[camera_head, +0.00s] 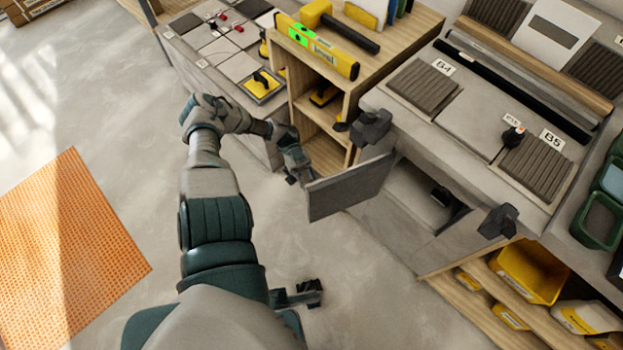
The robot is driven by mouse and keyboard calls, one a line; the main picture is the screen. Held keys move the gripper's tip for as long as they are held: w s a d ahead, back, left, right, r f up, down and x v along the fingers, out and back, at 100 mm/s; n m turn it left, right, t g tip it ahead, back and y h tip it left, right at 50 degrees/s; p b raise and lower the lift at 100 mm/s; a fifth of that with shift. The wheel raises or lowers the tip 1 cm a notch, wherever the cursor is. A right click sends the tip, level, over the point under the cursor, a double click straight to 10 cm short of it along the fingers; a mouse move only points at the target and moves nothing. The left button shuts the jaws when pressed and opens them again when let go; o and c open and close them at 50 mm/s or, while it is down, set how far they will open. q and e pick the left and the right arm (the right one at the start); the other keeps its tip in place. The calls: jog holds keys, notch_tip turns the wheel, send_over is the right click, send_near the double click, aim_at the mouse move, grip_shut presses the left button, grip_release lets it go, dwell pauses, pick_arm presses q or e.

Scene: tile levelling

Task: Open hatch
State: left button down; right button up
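The hatch (350,188) is a flat grey panel at the front of the grey workbench. It stands swung out at an angle from the bench front, and part of the compartment (412,198) behind it shows, with a dark object inside. My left gripper (299,177) is at the hatch's outer left edge. It is small and dark here, so I cannot tell whether it touches the panel or how its fingers stand. A dark gripper-like part (300,294) shows low beside my left shoulder. It may be my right gripper; its fingers are unclear.
Dark clamp-like blocks (370,128) (497,222) sit at the bench edge. A wooden shelf unit (299,99) stands left of the hatch, with a yellow level (317,46) on top. Yellow bins (530,270) are at lower right. Floor left of my arm is clear around an orange mat (70,250).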

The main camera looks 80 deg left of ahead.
pick_arm(q)
jog(key=shift+w+a+r, duration=0.1)
jog(key=shift+a, duration=0.4)
jog(key=c, duration=1.2)
grip_release()
jog(key=shift+a, duration=0.15)
jog(key=a, duration=0.5)
jog(key=s+a, duration=0.1)
jog(key=a, duration=0.1)
jog(key=shift+a, duration=0.15)
